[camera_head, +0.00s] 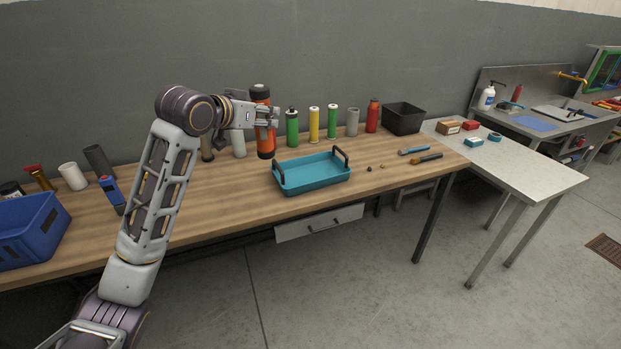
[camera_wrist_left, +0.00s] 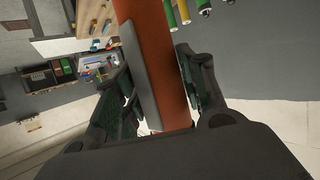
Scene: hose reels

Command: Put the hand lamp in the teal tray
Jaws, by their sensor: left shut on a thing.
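The hand lamp (camera_head: 265,141) is an orange cylinder with a black head and black base. It stands upright in the head view, just behind and left of the teal tray. My left gripper (camera_head: 270,115) is shut around its middle. In the left wrist view the orange body of the lamp (camera_wrist_left: 155,50), with a grey strip along it, lies between the fingers (camera_wrist_left: 158,95). I cannot tell whether its base touches the table. The teal tray (camera_head: 312,181) is empty, with two black handles, on the wooden table. My right gripper is not in view.
Green (camera_head: 292,128), yellow (camera_head: 314,125) and red (camera_head: 372,117) cylinders stand along the back of the wooden table (camera_head: 220,205). A black bin (camera_head: 403,119) is at the back right, a blue crate (camera_head: 32,230) at the left. Small tools (camera_head: 424,159) lie right of the tray.

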